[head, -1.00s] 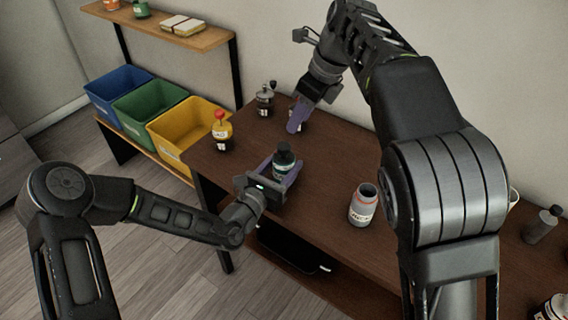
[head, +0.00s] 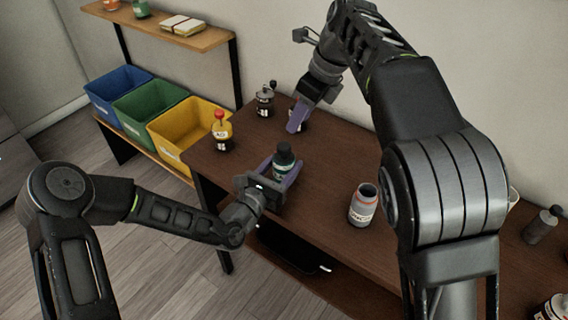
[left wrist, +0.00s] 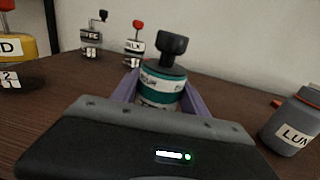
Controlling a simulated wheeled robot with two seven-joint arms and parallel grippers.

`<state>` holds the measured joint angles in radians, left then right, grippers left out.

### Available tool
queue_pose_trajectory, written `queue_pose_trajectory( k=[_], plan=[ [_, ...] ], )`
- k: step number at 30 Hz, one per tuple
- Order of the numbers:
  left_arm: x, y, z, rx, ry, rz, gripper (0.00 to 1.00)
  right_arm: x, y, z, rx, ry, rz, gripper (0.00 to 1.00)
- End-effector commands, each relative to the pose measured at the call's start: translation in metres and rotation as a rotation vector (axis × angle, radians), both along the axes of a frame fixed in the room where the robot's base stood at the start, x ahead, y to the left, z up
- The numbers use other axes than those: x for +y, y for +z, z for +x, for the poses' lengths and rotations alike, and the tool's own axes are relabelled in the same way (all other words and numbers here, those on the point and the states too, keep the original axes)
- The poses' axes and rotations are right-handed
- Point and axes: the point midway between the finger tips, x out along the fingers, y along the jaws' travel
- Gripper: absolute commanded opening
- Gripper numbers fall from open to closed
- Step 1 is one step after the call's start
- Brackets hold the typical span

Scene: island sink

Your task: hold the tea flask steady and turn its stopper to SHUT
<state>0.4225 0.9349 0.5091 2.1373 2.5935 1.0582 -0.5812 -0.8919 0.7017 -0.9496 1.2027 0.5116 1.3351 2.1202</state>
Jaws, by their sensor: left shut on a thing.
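The flask (head: 283,162) stands upright near the front of the dark wooden table, with a teal body and a black stopper. In the left wrist view the flask (left wrist: 160,86) is between my purple fingers, and its black stopper (left wrist: 172,46) rises above them. Its label is partly hidden and I cannot read the stopper's setting. My left gripper (head: 281,172) is shut on the flask body from the front. My right gripper (head: 296,128) is above the table, behind the flask and apart from it. Its fingers overlap in view, so their opening is unclear.
A red-topped bottle (head: 222,132) stands left of the flask; a dark grinder-like jar (head: 265,101) is behind. A red-knobbed jar marked MILK (left wrist: 135,47) stands near it. A grey jar (head: 363,206) is on the right. Blue, green and yellow bins (head: 178,160) stand left.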

Motion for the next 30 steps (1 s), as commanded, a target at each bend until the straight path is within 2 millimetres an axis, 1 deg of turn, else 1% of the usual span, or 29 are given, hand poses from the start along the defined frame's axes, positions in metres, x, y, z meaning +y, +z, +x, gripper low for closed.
queue_pose_trajectory(
  k=[7,11,14,17,19,20,23,26,27,30],
  plan=[
    [0.000,0.000,0.000,0.000,0.000,0.000,0.07,0.000,0.000,0.000,0.000,0.000,0.000,0.36],
    [0.000,0.000,0.000,0.000,0.000,0.000,0.07,-0.004,0.000,0.001,0.001,-0.008,0.004,0.47],
    [0.000,0.000,0.000,0.000,0.000,0.000,0.07,0.003,0.001,-0.001,0.007,0.008,0.026,0.54],
    [0.000,0.000,0.000,0.000,0.000,0.000,0.07,0.016,0.000,-0.009,0.017,0.051,0.038,0.54],
    [0.000,0.000,0.000,0.000,0.000,0.000,0.07,0.025,-0.003,-0.018,0.020,0.113,0.019,0.54],
    [0.000,0.000,0.000,0.000,0.000,0.000,0.07,0.029,-0.004,-0.022,0.015,0.156,0.004,0.54],
    [0.000,0.000,0.000,0.000,0.000,0.000,0.07,0.040,-0.008,-0.036,-0.033,0.375,-0.081,0.54],
    [0.000,0.000,0.000,0.000,0.000,0.000,0.07,0.050,-0.007,-0.047,-0.125,0.691,-0.217,0.54],
    [0.000,0.000,0.000,0.000,0.000,0.000,0.07,0.053,-0.005,-0.049,-0.167,0.832,-0.281,0.54],
    [0.000,0.000,0.000,0.000,0.000,0.000,0.07,0.059,0.005,-0.051,-0.271,1.178,-0.453,0.54]
  ],
)
